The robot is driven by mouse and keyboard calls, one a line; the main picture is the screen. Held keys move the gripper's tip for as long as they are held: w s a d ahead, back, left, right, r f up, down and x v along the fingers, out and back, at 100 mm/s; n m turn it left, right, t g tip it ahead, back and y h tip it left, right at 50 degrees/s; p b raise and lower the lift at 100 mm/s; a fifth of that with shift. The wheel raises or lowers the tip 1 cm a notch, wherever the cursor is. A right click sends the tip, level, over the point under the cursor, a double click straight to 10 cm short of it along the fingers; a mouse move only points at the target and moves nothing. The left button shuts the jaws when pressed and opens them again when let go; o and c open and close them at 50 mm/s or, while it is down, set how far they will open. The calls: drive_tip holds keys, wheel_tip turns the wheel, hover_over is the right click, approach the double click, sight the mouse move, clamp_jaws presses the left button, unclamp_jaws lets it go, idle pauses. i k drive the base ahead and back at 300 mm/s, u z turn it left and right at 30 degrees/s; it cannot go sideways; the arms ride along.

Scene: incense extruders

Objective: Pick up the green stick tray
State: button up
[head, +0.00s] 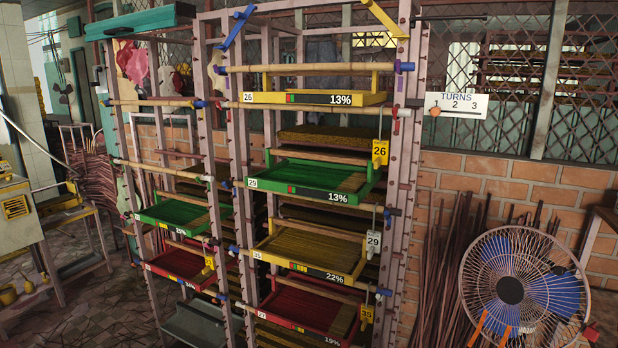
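A green tray (312,175) sits mid-height in the right column of the rack (236,150), with a label 29 and a 13% strip on its front. Another green tray (175,213) sits lower in the left column; its percentage is hard to read. A teal tray (140,22) lies on top of the left column. I cannot tell which of these is the stick tray. My gripper is not in view.
A yellow tray (300,98) is above the right green tray; another yellow tray (310,252) and a red tray (305,308) are below it. A second red tray (178,266) is at left. A fan (525,290) stands at right. Patterned floor shows at lower left.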

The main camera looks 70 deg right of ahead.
sight(331, 182)
drive_tip(key=z, duration=0.55)
drive_tip(key=i, duration=0.75)
drive_tip(key=z, duration=0.85)
